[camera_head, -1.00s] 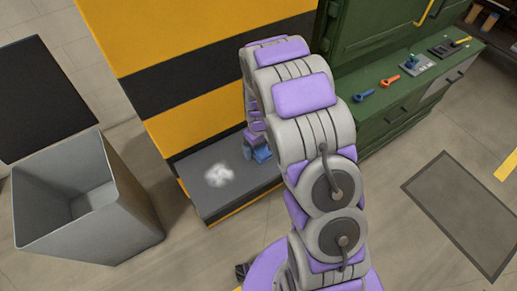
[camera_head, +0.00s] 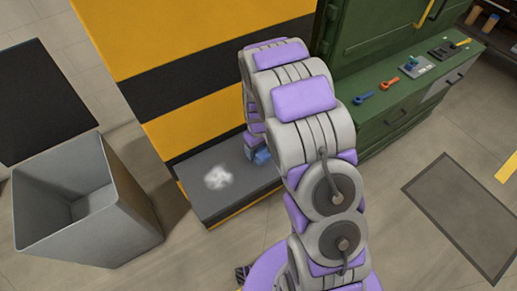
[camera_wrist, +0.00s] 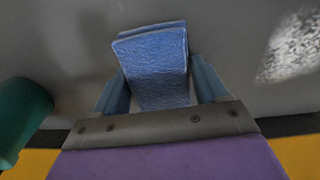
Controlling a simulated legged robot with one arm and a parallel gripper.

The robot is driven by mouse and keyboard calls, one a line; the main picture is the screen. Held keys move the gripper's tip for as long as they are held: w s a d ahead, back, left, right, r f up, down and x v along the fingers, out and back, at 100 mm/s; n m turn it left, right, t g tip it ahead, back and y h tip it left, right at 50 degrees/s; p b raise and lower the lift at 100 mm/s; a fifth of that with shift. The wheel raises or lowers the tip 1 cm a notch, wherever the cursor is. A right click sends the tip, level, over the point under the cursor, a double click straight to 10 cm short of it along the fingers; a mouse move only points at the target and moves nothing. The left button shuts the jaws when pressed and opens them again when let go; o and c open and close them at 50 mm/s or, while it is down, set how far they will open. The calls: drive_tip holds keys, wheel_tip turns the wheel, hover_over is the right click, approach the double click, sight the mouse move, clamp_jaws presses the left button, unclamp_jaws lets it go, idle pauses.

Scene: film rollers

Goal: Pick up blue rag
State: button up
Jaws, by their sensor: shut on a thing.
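The blue rag (camera_wrist: 155,65) is a folded, textured cloth in the wrist view, between the two blue-grey fingers of my gripper (camera_wrist: 162,85). My gripper is shut on it. In the head view a small blue part of the rag (camera_head: 262,156) shows beside my arm, at the dark grey ledge (camera_head: 215,205) of the yellow and black block. My arm hides most of the gripper there. I cannot tell whether the rag touches the ledge.
A whitish patch (camera_head: 218,177) lies on the ledge, left of the rag. An open grey bin (camera_head: 120,225) stands at the left. A green cabinet (camera_head: 390,125) with tools on top is at the right. A green object (camera_wrist: 20,115) shows at the wrist view's left edge.

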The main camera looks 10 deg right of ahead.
sight(258, 149)
drive_tip(key=shift+r, duration=0.45)
drive_tip(key=r, duration=0.1)
drive_tip(key=r+p, duration=0.1)
drive_tip(key=shift+s+a+r, duration=0.25)
drive_tip(key=shift+r, duration=0.05)
drive_tip(key=s+a+r+p, duration=0.1)
drive_tip(key=s+a, duration=0.2)
drive_tip(key=s, duration=1.2)
drive_tip(key=shift+p, duration=0.35)
drive_tip(key=shift+r, duration=0.1)
